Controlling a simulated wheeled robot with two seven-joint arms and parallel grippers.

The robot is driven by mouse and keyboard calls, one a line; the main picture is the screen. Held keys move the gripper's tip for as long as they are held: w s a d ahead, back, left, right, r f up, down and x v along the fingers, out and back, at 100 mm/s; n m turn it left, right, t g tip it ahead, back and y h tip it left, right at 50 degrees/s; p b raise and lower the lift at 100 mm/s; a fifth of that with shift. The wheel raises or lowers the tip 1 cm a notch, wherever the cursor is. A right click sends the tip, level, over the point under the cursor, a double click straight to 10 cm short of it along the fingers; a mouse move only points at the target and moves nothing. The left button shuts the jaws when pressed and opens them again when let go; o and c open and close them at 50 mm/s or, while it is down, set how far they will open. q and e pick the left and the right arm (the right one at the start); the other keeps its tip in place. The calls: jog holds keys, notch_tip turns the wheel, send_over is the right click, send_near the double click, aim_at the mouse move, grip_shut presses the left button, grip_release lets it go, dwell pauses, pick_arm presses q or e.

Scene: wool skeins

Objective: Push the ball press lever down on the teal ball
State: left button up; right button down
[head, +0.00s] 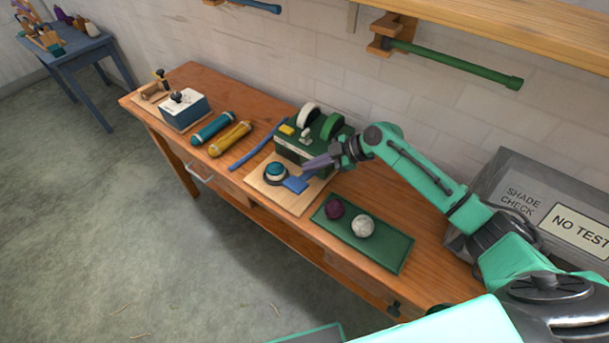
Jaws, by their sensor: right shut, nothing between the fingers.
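The teal ball (276,169) sits in a dark round holder on a pale wooden board on the workbench. A flat blue paddle (296,185) is just right of the ball, low over the board; it looks like the press lever's end, but its link to the press is hidden. My right gripper (307,167) is shut and empty, its fingers pointing left toward the ball and just above the paddle. I cannot tell whether it touches the paddle. My left gripper is out of view.
A green machine (290,150) with a white wheel stands behind the board. A green tray (389,257) holds a maroon ball (334,209) and a white ball (362,226). Teal (212,128) and yellow (230,139) skeins lie left. A grey bin (530,190) stands right.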

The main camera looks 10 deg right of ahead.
aim_at(315, 173)
jog(key=shift+w+d+r+p, duration=0.2)
jog(key=shift+r+p, duration=0.1)
jog(key=shift+r, duration=0.5)
jog(key=shift+w+d+r+p, duration=0.15)
jog(key=shift+r+p, duration=0.2)
jog(key=shift+r, duration=0.5)
jog(key=shift+w+d+r+p, duration=0.2)
jog(key=shift+r+p, duration=0.1)
jog(key=shift+r, duration=0.5)
jog(key=shift+f, duration=0.1)
